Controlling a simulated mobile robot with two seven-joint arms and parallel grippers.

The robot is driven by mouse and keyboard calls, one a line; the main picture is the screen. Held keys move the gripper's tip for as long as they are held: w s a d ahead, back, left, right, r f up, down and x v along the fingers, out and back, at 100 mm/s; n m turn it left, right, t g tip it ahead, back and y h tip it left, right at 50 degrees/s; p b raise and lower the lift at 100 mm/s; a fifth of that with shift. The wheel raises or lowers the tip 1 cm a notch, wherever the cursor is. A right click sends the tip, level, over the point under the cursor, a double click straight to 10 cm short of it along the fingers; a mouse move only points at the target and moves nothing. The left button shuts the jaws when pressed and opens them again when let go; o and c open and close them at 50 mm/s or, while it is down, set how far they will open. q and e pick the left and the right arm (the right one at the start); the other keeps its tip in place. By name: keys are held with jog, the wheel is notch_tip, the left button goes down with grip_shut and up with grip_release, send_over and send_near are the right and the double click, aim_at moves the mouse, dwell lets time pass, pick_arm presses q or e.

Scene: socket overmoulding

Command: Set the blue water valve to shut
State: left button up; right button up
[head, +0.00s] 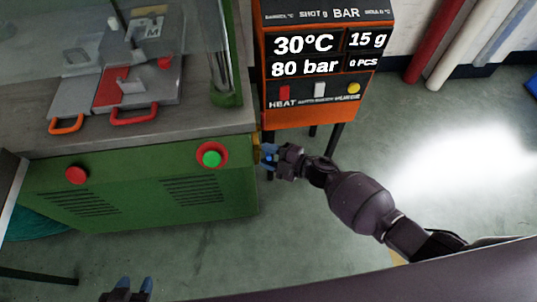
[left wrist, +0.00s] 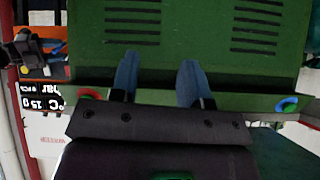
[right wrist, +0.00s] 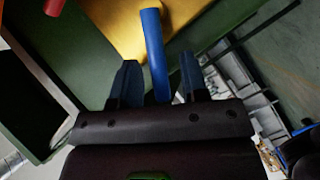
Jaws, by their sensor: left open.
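The blue water valve (right wrist: 154,52) shows in the right wrist view as a blue bar in front of a yellow panel (right wrist: 120,22). My right gripper (right wrist: 158,80) is open, with one finger on each side of the blue bar. Gaps show between the bar and the fingers. In the head view, my right gripper (head: 268,157) is at the right end of the green machine, and it mostly hides the valve. My left gripper (head: 133,288) is open and empty at the bottom of the head view. Its fingers also show in the left wrist view (left wrist: 157,80), facing the vented green front.
The green machine (head: 130,215) carries a red button (head: 76,175) and a green button (head: 212,158). An orange control box (head: 320,105) on dark legs stands just beyond my right gripper.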

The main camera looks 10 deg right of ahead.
pick_arm(q)
jog(key=shift+w+d+r+p, duration=0.1)
jog(key=shift+w+r+p, duration=0.1)
jog(key=shift+r+p, duration=0.7)
pick_arm(e)
jog(key=v, duration=1)
jog(key=shift+s+d, duration=0.3)
